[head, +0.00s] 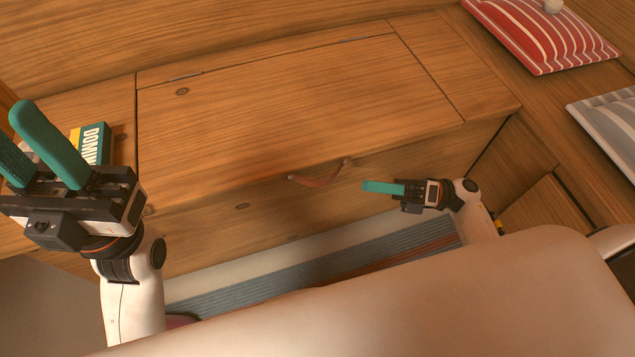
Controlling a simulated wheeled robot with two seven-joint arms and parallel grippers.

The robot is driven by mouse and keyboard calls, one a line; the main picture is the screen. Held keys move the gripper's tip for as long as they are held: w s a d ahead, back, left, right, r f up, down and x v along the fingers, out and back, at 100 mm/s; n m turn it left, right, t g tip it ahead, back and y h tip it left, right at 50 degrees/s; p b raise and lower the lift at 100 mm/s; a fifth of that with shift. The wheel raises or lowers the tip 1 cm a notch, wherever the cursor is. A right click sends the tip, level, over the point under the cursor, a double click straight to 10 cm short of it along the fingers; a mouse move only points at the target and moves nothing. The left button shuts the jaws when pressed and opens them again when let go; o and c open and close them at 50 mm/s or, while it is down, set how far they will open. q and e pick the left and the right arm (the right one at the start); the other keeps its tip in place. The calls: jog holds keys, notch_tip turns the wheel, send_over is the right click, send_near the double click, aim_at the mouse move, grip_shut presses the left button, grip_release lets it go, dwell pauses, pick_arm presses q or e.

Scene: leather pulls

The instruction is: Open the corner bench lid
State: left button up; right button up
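The wooden corner bench lid (290,105) lies shut and flat in the bench top, with hinges along its back edge. A brown leather pull (320,178) hangs in a loop at the lid's front edge. My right gripper (368,187) is just right of the pull, its teal fingers pointing left at it, with a small gap between. Its fingers overlap in this view, so their opening is hidden. My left gripper (12,127) is at the far left, over the bench's left end, its teal fingers apart and empty, away from the pull.
A domino box (93,143) lies on the bench top behind my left gripper. A red striped cushion (541,35) and a grey striped cushion (608,125) lie on the right-hand bench. A striped rug (330,270) covers the floor before the bench. The lid's top is clear.

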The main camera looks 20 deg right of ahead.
aim_at(320, 179)
jog(key=b+x, duration=0.2)
jog(key=x, duration=1)
grip_shut()
